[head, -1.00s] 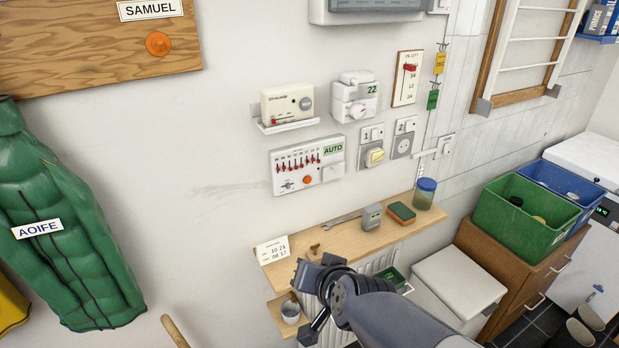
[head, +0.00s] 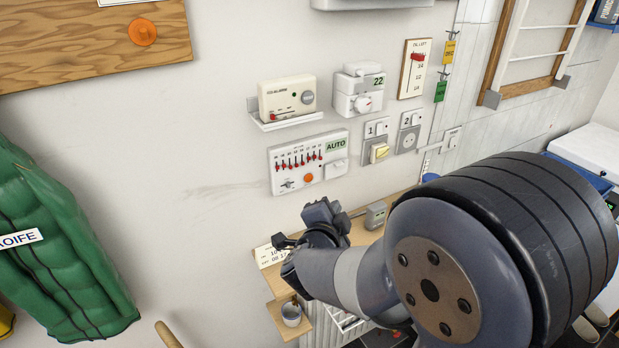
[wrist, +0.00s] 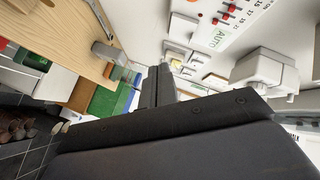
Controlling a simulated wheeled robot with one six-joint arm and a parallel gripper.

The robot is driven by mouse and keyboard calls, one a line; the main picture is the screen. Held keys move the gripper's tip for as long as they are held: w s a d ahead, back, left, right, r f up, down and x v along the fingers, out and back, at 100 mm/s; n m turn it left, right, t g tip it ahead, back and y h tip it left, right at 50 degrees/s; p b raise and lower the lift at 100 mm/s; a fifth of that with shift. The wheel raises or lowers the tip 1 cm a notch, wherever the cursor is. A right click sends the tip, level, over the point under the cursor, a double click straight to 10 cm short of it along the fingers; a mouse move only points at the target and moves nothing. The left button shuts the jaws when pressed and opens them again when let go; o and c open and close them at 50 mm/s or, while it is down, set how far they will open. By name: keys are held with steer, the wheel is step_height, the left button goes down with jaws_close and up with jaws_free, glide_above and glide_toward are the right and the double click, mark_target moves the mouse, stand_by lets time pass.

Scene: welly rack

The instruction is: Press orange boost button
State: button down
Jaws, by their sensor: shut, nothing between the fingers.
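The orange boost button (head: 309,178) is a small round button at the bottom of the white timer panel (head: 340,150) on the wall. The panel carries a row of red sliders, a small switch and a green AUTO label. My gripper (head: 286,242) is below the panel, in front of the shelf and apart from the button. Its dark fingers (wrist: 160,84) are shut and empty in the wrist view. The panel with its AUTO label shows upside down at the top of the wrist view (wrist: 232,25); part of it is cut off there, and the button is not clearly seen.
A cream alarm box (head: 287,97) sits on a bracket just above the panel. A white thermostat (head: 359,92) and wall switches (head: 377,141) are to the right. A wooden shelf (head: 358,232) runs below, partly hidden by my arm. Bare wall lies left of the panel.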

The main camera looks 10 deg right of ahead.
steer(key=p, duration=0.1)
glide_toward(315, 178)
steer(key=shift+w+d+f, duration=0.25)
steer(key=shift+w+d, duration=0.5)
steer(key=shift+w, duration=0.05)
steer(key=shift+w+d+f, duration=0.25)
steer(key=shift+w+d, duration=0.45)
steer(key=shift+w, duration=0.05)
steer(key=shift+w, duration=0.15)
stand_by(1.1)
steer(key=shift+w+a, duration=0.15)
steer(key=shift+w, duration=0.1)
steer(key=shift+w+a, duration=0.1)
steer(key=shift+w, duration=0.25)
stand_by(0.6)
steer(key=shift+s, duration=0.2)
steer(key=shift+s+d, duration=0.25)
steer(key=shift+s, duration=0.3)
